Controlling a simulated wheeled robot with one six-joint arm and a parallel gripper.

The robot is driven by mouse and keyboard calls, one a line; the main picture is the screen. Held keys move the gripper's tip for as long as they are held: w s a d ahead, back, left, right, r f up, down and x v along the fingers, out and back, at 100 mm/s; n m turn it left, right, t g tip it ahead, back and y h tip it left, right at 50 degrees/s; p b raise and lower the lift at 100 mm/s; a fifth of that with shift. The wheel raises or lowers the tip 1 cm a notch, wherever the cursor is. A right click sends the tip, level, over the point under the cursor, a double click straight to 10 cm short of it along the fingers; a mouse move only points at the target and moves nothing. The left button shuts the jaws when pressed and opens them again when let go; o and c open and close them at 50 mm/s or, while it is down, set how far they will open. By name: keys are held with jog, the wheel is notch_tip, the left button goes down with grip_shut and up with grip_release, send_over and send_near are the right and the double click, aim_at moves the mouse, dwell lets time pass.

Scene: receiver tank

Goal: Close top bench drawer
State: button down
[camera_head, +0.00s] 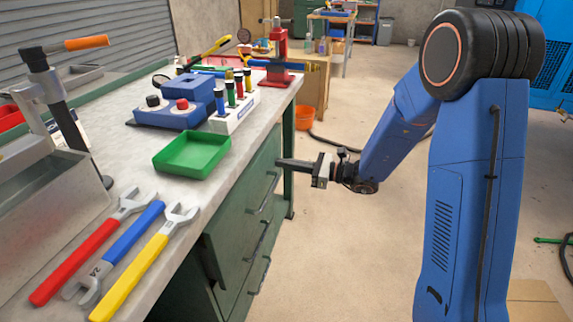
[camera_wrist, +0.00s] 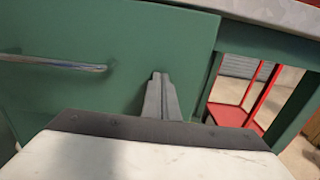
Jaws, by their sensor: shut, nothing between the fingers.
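The green top bench drawer (camera_head: 240,205) is under the bench top, with a metal bar handle (camera_head: 265,192) on its front. My gripper (camera_head: 281,162) is shut and empty at the far end of the drawer front. In the wrist view the fingertips (camera_wrist: 160,76) are together in front of the green drawer panel (camera_wrist: 130,55), right of the handle (camera_wrist: 60,64) and near the panel's right edge. They look very close to the panel; I cannot tell whether they touch. The drawer front looks near flush; any small gap is hard to judge.
Lower drawer handles (camera_head: 259,240) project below. The bench top (camera_head: 225,165) holds a green tray (camera_head: 192,153), several wrenches, a blue device (camera_head: 172,112) and a red press (camera_head: 278,65). A red frame (camera_wrist: 235,112) shows beyond the bench leg.

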aim_at(273, 161)
jog(key=x, duration=0.4)
jog(key=shift+a, duration=0.15)
jog(key=shift+w+r, duration=0.1)
